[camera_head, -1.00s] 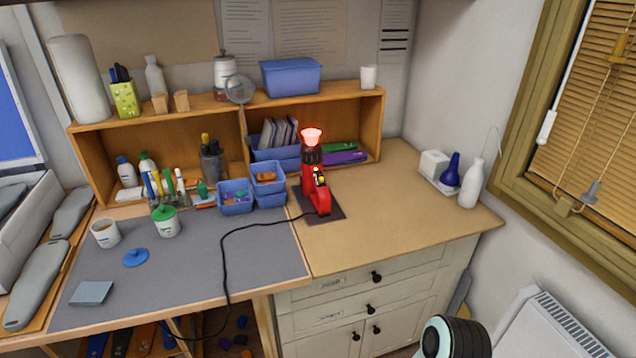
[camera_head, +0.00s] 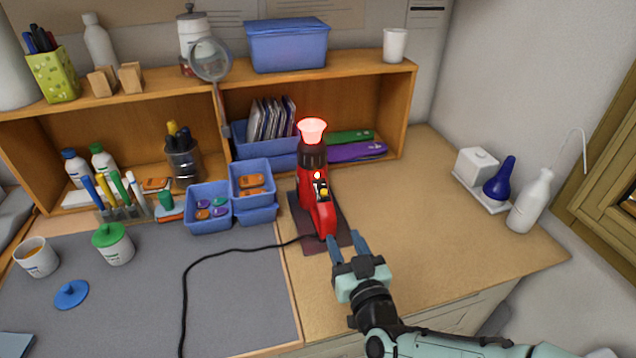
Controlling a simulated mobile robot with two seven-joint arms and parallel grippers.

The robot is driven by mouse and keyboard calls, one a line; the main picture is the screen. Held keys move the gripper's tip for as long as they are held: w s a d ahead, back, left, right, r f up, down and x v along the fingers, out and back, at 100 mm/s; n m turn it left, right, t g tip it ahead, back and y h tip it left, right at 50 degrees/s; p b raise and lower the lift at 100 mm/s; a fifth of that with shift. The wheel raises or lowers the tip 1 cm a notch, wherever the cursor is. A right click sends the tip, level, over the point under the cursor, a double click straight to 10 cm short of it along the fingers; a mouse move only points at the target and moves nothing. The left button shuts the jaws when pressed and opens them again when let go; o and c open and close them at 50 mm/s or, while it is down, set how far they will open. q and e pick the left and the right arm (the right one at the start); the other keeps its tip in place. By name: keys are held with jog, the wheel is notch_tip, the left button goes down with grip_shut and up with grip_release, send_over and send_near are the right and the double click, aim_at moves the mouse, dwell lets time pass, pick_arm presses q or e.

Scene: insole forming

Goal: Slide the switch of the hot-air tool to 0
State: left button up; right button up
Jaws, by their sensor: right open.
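The red hot-air tool (camera_head: 309,192) stands upright on a dark mat (camera_head: 299,236), its nozzle (camera_head: 312,131) glowing red at the top. The switch's exact setting is too small to tell. My right gripper (camera_head: 345,244) is open and empty, its fingers pointing toward the tool's lower end. The fingertips look close to the tool's base; I cannot tell whether they touch. My left gripper is not in view.
A black cord (camera_head: 212,260) runs left from the tool across the grey work mat (camera_head: 240,295). The bench right of the tool is clear up to a white tray (camera_head: 482,197) with bottles.

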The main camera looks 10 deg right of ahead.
aim_at(325, 194)
jog(key=w, duration=1.3)
jog(key=shift+w+a+r+p, duration=0.15)
jog(key=shift+r+p, duration=0.05)
jog(key=shift+p, duration=0.2)
grip_shut()
